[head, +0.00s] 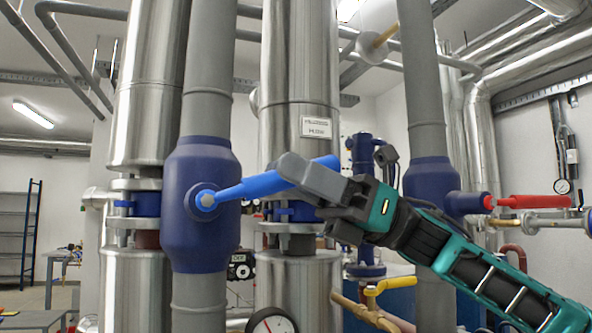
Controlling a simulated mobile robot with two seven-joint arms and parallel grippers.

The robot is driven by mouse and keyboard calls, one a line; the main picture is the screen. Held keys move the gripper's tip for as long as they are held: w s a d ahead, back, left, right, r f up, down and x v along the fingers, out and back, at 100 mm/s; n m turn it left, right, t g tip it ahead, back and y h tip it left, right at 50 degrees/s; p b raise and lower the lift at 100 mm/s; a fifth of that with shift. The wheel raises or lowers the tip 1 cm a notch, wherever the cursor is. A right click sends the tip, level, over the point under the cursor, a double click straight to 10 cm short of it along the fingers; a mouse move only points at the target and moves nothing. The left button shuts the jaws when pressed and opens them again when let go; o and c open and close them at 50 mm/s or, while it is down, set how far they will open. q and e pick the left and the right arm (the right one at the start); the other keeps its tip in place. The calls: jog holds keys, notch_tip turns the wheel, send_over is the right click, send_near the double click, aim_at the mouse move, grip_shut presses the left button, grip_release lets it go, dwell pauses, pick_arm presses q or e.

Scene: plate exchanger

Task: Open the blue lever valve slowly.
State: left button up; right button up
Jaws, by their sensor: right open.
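The blue lever (248,187) is joined to a round hub on the dark blue valve body (200,235), which sits in a thick grey vertical pipe. The lever points right and slightly upward, and its far end shows above my right gripper. My right gripper (308,195) is open at the outer part of the lever, with one grey finger in front of it. The finger hides part of the lever, and I cannot tell whether they touch. My left gripper is out of view.
Shiny insulated pipes (300,70) stand close behind the lever. A second dark blue valve with a red lever (535,202) is at the right. A yellow handle (390,286) and a round gauge (272,322) are below. Open floor shows at the far left.

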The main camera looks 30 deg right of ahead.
grip_shut()
dwell(0.4)
